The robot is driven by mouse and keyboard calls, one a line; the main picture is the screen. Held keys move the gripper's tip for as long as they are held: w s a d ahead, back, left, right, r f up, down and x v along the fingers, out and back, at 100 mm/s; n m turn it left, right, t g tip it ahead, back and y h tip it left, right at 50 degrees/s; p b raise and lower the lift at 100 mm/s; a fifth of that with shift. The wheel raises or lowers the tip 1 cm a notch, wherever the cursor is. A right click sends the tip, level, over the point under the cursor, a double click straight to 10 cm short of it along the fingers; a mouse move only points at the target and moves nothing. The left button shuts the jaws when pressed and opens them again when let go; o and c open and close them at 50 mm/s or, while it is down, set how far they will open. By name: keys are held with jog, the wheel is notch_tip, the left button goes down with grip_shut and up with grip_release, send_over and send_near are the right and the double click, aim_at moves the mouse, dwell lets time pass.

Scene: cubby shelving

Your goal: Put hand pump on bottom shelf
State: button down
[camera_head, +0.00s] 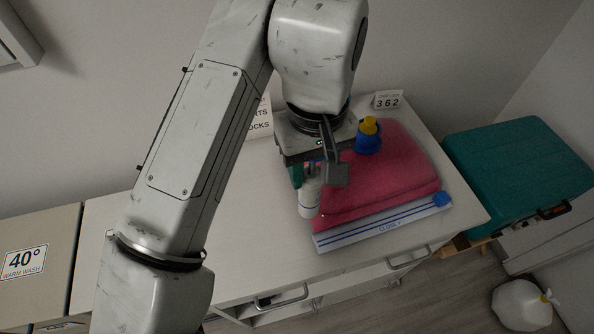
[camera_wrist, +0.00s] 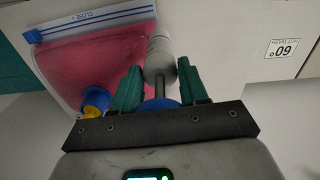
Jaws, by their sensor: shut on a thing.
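The hand pump (camera_head: 309,199) has a white cylindrical body with a thin blue band. It hangs roughly upright under my gripper (camera_head: 315,172), beside the left edge of the pink bag. In the wrist view the pump's pale body (camera_wrist: 160,58), thin rod and part of a blue disc show between the teal fingers of my gripper (camera_wrist: 160,82). My gripper is shut on the pump. Whether the pump's lower end touches the counter cannot be told. The space under the counter (camera_head: 290,316) shows only partly below the drawer fronts; a bottom shelf cannot be made out.
A zip bag with pink contents (camera_head: 385,175) lies on the white counter (camera_head: 240,215). A blue and yellow bottle-like item (camera_head: 368,138) stands at its back. A teal case (camera_head: 520,170) is at right, a white sack (camera_head: 522,306) on the floor. Drawer handles (camera_head: 409,260) jut from the front.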

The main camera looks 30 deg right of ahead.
jog(key=w+f+p, duration=0.1)
jog(key=w+f, duration=0.4)
jog(key=f, duration=0.4)
jog(key=shift+d, duration=0.25)
jog(key=shift+f, duration=0.2)
jog(key=c, duration=0.6)
grip_release()
